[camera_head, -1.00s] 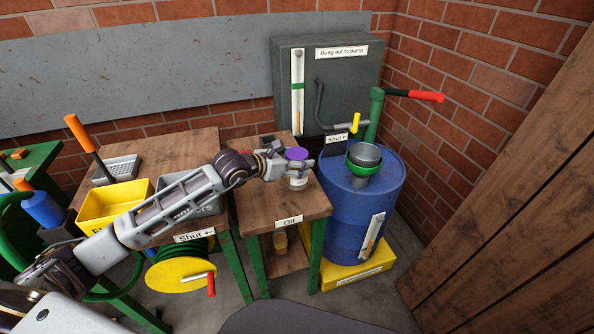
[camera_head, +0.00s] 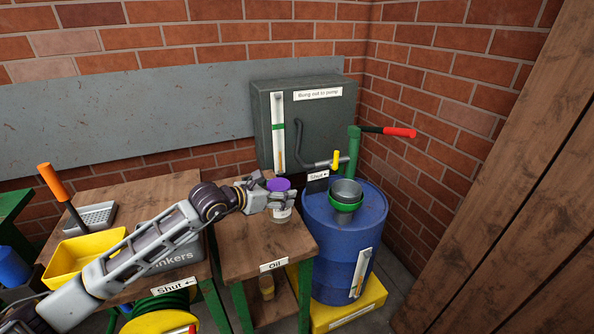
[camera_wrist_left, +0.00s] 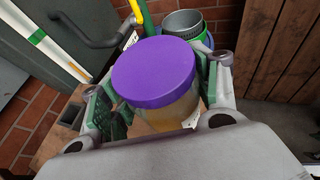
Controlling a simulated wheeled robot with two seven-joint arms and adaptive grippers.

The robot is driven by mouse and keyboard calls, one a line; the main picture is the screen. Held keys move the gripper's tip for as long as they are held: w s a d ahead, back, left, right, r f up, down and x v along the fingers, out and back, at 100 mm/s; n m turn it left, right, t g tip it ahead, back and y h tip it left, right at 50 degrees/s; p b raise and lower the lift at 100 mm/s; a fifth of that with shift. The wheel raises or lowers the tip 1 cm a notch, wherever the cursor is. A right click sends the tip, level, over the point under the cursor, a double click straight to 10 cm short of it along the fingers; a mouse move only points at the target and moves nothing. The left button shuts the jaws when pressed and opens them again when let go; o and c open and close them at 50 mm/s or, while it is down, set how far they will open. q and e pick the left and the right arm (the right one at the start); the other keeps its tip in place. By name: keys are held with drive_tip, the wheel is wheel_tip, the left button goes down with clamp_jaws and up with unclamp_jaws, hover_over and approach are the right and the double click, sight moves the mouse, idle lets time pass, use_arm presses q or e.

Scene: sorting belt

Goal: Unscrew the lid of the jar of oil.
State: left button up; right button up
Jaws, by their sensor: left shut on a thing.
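The jar of oil (camera_head: 281,217) stands upright on the small wooden table at the centre, with its purple lid (camera_head: 278,184) on top. In the left wrist view the purple lid (camera_wrist_left: 154,72) fills the middle, with the jar's amber contents (camera_wrist_left: 170,115) showing below it. My left gripper (camera_head: 270,198) reaches in from the left and is shut on the jar near its top, with one finger on either side. Part of the jar is hidden by the fingers. I cannot tell whether the pads press on the lid's rim or on the glass just under it. My right gripper is out of view.
A blue drum (camera_head: 345,235) with a green funnel (camera_head: 345,204) and a red-handled pump (camera_head: 399,132) stands close on the right. A grey cabinet (camera_head: 330,125) is behind. A yellow bin (camera_head: 84,256) is at left. The small table's front (camera_head: 250,250) is bare.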

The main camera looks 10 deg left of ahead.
use_arm(q)
drive_tip(key=shift+s+a+f+m+h, duration=0.2)
drive_tip(key=shift+f+m+h, duration=0.1)
drive_tip(key=shift+f, duration=0.25)
drive_tip(key=shift+s+d+f+m+g+h, duration=0.2)
drive_tip(key=shift+s+f+m+g+h, duration=0.1)
drive_tip(key=shift+s+h, duration=0.15)
drive_tip(key=shift+s+d+r, duration=0.15)
drive_tip(key=shift+s+d, duration=0.05)
drive_tip(key=shift+s, duration=0.15)
drive_tip(key=s+d+r+m+g+h, duration=0.2)
drive_tip(key=s+d+m, duration=0.1)
drive_tip(key=s+d, duration=0.7)
drive_tip(key=shift+s+d+r+g, duration=0.2)
drive_tip(key=shift+s+d+g, duration=0.15)
drive_tip(key=shift+s, duration=0.75)
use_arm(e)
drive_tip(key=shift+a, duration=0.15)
